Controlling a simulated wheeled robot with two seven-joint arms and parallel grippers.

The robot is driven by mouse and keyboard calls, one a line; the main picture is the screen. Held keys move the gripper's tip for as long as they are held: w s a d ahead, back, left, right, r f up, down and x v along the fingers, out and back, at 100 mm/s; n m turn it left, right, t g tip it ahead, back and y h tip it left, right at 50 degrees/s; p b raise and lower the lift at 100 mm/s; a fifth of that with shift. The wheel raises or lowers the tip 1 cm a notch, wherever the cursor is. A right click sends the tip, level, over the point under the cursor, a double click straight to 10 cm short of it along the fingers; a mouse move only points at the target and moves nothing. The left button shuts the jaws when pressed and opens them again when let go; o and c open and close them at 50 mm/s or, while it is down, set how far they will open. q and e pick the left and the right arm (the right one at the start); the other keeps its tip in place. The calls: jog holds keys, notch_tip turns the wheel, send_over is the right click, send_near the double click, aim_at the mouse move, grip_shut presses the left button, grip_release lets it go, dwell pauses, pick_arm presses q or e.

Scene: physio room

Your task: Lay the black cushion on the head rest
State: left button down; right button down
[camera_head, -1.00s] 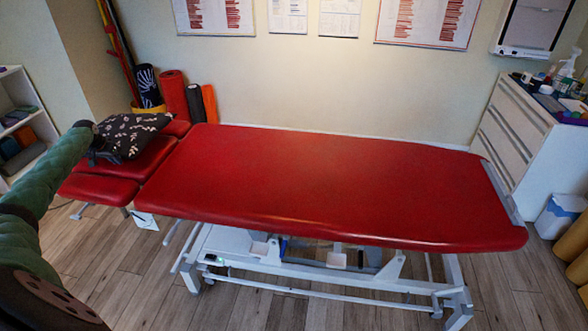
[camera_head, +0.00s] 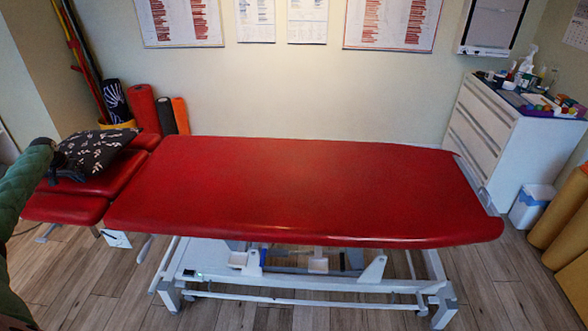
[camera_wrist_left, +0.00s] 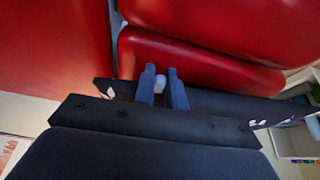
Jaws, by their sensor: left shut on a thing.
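The black cushion (camera_head: 98,148) with a white leaf-like pattern is over the head rest at the left end of the red treatment table. The red head rest (camera_head: 112,178) has several padded sections, partly hidden under the cushion. My left gripper (camera_head: 66,163) is at the cushion's near left edge and shut on it. In the left wrist view, the blue fingers (camera_wrist_left: 164,92) grip the edge of the dark cushion (camera_wrist_left: 225,105), with red padding (camera_wrist_left: 200,60) beyond. I cannot tell whether the cushion touches the padding. My right gripper is not in view.
The long red table top (camera_head: 300,190) is bare. Rolled mats (camera_head: 145,108) stand against the wall behind the head end. A white drawer cabinet (camera_head: 500,135) with small items is at the right, with a small white bin (camera_head: 530,205) beside it.

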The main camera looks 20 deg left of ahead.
pick_arm(q)
jog(key=shift+f+b, duration=0.45)
jog(key=shift+f, duration=0.7)
jog(key=c, duration=1.4)
grip_release()
jog(key=shift+o, duration=0.2)
jog(key=v, duration=0.7)
jog(key=shift+r+b, duration=0.35)
jog(key=shift+b, duration=0.1)
jog(key=shift+s+d, duration=0.1)
jog(key=shift+s, duration=0.05)
